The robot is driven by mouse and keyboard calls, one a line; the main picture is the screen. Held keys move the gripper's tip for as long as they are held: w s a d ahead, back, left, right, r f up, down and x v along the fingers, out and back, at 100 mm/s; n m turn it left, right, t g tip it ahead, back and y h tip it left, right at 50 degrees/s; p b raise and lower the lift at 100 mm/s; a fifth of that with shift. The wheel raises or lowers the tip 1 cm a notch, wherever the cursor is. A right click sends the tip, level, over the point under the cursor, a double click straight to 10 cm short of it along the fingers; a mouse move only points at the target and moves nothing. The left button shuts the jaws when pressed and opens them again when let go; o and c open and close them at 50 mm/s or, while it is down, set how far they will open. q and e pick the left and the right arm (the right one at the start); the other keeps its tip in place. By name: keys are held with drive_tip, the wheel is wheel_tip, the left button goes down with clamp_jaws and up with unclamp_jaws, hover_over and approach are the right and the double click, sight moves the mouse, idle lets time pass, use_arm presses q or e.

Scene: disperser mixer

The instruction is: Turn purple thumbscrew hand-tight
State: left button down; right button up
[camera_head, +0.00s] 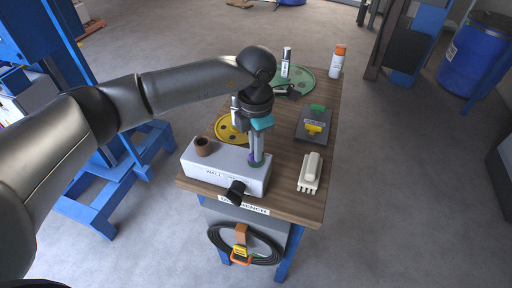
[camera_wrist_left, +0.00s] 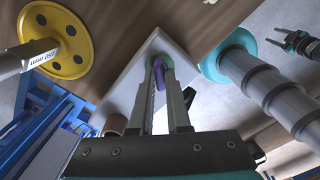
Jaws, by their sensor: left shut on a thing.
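The purple thumbscrew (camera_head: 251,158) stands on the right end of a white box (camera_head: 222,174), with a green ring around its foot. My left gripper (camera_head: 257,161) points down at it from above. In the left wrist view, the fingers (camera_wrist_left: 165,88) are shut on the purple thumbscrew (camera_wrist_left: 159,74), and the green ring (camera_wrist_left: 155,60) shows around it. The fingers hide part of the screw, so I cannot tell how far it is turned.
A white brush-like piece (camera_head: 310,173), a dark tray (camera_head: 314,125) and an orange-capped bottle (camera_head: 337,62) stand on the wooden bench (camera_head: 283,190).

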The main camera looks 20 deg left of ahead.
use_arm(q)
drive_tip(key=shift+r, duration=0.1)
drive_tip(key=c, duration=0.9)
unclamp_jaws()
wheel_tip(320, 180, up, 15)
drive_tip(key=shift+r+p, duration=0.1)
drive_tip(key=shift+p, duration=0.25)
